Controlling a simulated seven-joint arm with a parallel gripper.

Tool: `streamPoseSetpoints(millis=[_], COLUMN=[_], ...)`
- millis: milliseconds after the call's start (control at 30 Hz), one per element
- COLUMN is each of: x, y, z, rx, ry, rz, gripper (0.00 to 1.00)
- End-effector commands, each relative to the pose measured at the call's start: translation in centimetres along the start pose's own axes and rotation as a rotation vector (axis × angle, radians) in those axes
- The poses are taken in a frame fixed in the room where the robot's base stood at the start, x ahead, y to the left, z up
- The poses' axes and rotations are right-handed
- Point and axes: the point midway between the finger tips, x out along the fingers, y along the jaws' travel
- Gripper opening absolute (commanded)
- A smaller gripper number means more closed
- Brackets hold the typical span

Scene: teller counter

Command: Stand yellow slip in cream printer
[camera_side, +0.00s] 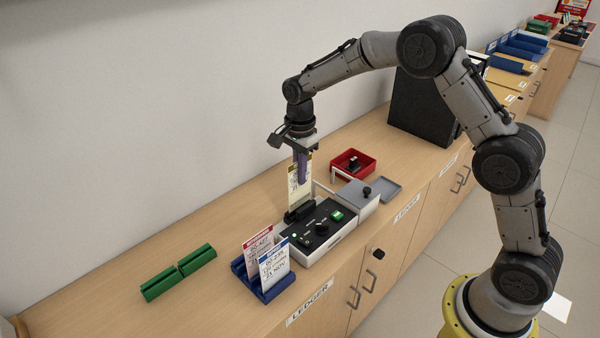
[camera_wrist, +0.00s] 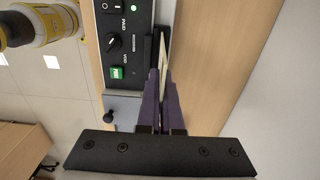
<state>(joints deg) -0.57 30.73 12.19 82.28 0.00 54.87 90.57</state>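The yellow slip (camera_side: 293,195), pale with a yellow top edge, stands upright in the side view. Its lower end is at the black slot piece (camera_side: 299,213) at the back of the cream printer (camera_side: 320,250); I cannot tell how deep it sits. The printer has a black panel with a knob and green button, and it also shows in the wrist view (camera_wrist: 123,40). My gripper (camera_side: 303,178) is above the slot, its purple fingers shut on the slip's upper part. In the wrist view, the fingers (camera_wrist: 159,85) close on the slip (camera_wrist: 160,50), seen nearly edge-on.
A blue rack (camera_side: 277,289) left of the printer holds a red-headed slip (camera_side: 257,240) and a blue-headed slip (camera_side: 274,266). A red tray (camera_side: 369,160) and grey plate (camera_side: 383,188) are behind right. The counter's left part is mostly clear.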

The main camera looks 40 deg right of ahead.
Motion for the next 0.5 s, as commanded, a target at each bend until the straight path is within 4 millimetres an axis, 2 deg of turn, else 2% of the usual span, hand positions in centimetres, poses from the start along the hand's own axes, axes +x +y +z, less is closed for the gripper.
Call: streamPoseSetpoints(millis=[500], x=[0.39], y=[-0.01], z=[0.0], rx=[0.0], ry=[0.0], rz=[0.0], gripper=[0.0])
